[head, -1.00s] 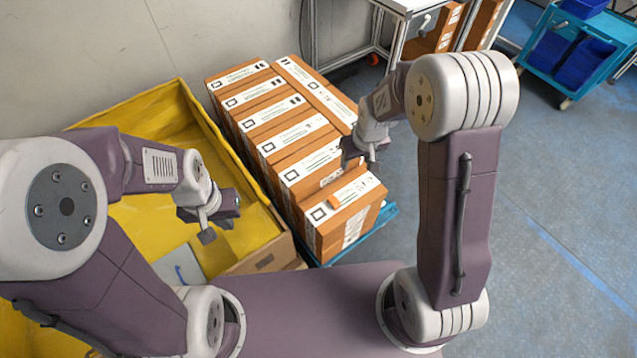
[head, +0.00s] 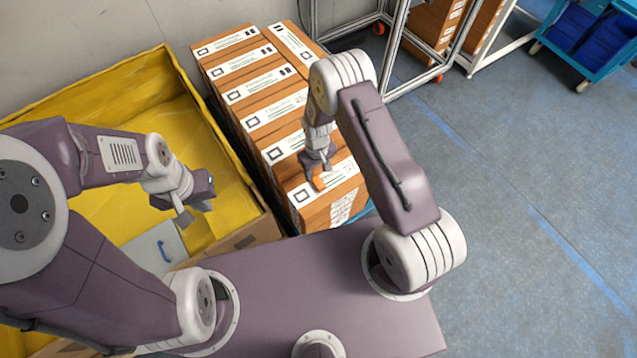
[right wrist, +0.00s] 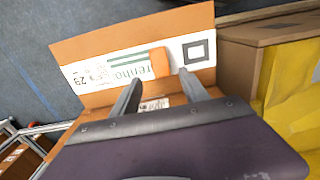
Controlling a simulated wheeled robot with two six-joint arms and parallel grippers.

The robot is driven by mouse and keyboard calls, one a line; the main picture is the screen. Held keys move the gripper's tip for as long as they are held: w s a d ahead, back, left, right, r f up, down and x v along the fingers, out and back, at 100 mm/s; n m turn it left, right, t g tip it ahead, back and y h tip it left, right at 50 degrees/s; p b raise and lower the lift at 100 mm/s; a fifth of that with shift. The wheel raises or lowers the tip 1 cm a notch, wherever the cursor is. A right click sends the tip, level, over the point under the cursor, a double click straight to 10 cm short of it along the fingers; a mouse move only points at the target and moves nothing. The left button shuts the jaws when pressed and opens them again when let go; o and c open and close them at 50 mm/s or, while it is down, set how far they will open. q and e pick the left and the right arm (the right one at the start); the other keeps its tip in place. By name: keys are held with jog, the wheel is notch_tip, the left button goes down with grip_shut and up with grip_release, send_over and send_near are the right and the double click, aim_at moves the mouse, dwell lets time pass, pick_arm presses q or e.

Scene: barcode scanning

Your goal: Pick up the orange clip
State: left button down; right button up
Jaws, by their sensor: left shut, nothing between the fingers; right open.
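The orange clip (head: 318,184) lies on the white label of the nearest box (head: 325,205) in the stack. In the right wrist view the clip (right wrist: 159,61) sits just ahead of the gap between my right fingertips. My right gripper (head: 316,170) is open, pointing down over the box beside the clip; the right wrist view shows its fingers (right wrist: 158,82) apart with nothing held. My left gripper (head: 198,207) is shut and empty, above the yellow-lined bin.
Several orange boxes with white labels (head: 262,85) are packed in rows. The yellow-lined bin (head: 110,80) stands to their left, holding a grey case (head: 155,250). Metal racks and a blue cart (head: 590,70) stand at the back right. The floor on the right is clear.

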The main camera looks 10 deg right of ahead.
aim_at(317, 180)
notch_tip(317, 180, down, 4)
jog(key=shift+s+a+f, duration=0.1)
jog(key=shift+a+f, duration=0.05)
jog(key=shift+f, duration=0.45)
jog(key=shift+r, duration=0.1)
jog(key=shift+c, duration=1)
grip_shut()
jog(key=shift+r, duration=0.5)
notch_tip(317, 180, up, 3)
jog(key=shift+f, duration=0.1)
jog(key=s+d+r+p, duration=0.1)
jog(key=s+d+r, duration=0.4)
jog(key=s, duration=0.5)
notch_tip(317, 180, up, 2)
jog(key=shift+s+r, duration=0.1)
jog(key=shift+s, duration=0.15)
